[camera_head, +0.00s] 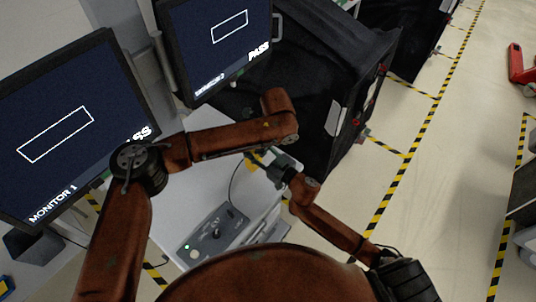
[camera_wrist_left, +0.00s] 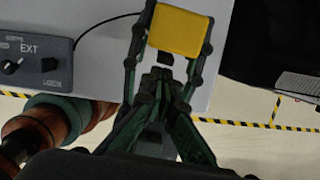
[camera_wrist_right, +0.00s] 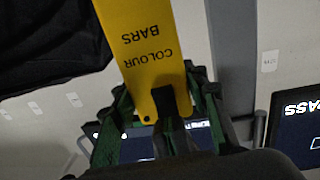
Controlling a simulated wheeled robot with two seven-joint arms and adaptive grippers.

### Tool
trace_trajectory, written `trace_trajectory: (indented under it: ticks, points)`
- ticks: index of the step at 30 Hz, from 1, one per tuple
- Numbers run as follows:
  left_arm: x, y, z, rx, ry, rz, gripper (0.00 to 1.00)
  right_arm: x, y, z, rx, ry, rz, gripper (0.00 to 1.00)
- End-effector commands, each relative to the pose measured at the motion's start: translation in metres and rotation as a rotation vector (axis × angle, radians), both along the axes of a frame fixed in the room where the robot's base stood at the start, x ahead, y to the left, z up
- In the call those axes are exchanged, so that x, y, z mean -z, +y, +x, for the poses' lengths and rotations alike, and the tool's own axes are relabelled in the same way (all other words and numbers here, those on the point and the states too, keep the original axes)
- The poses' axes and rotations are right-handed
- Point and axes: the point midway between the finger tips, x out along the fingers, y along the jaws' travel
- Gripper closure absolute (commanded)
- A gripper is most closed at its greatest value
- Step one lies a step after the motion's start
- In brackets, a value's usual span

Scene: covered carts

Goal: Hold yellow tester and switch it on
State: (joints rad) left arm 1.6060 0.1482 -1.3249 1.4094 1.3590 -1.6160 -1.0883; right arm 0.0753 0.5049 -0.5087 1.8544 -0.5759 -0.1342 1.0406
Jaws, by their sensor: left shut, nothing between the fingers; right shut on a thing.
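The yellow tester (camera_wrist_right: 145,45) reaches up from my right gripper (camera_wrist_right: 168,100) in the right wrist view, with COLOUR BARS printed upside down on it. My right gripper is shut on its near end. In the left wrist view a yellow block-like face of the tester (camera_wrist_left: 181,31) lies just ahead of my left gripper (camera_wrist_left: 166,66). That gripper is shut with nothing in it, very close to the tester; I cannot tell whether they touch. The head view shows only a small bit of the tester (camera_head: 253,160), the rest hidden by my arms. The switch cannot be made out.
A grey control box (camera_head: 214,236) with a knob and a green light stands on the white cart top (camera_head: 180,215). A cable runs from the box. Two monitors stand at the left (camera_head: 60,125) and top (camera_head: 222,45). A black covered cart (camera_head: 315,70) stands behind.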

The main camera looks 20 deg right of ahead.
Motion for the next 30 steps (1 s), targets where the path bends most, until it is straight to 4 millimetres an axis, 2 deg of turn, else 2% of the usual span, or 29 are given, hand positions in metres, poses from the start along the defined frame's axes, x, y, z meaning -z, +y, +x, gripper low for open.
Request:
trace_trajectory:
  ticks: [13,18,30]
  points:
    - [-0.003,0.002,0.004,0.000,0.004,-0.002,1.00,0.000,0.000,0.000,0.001,0.001,0.000,0.90]
    - [-0.008,0.007,0.013,-0.007,0.087,-0.045,1.00,0.000,0.000,0.000,0.000,0.001,0.000,0.90]
    - [-0.012,0.006,0.011,0.000,0.082,-0.042,1.00,0.000,0.000,0.000,0.000,0.001,0.000,0.90]
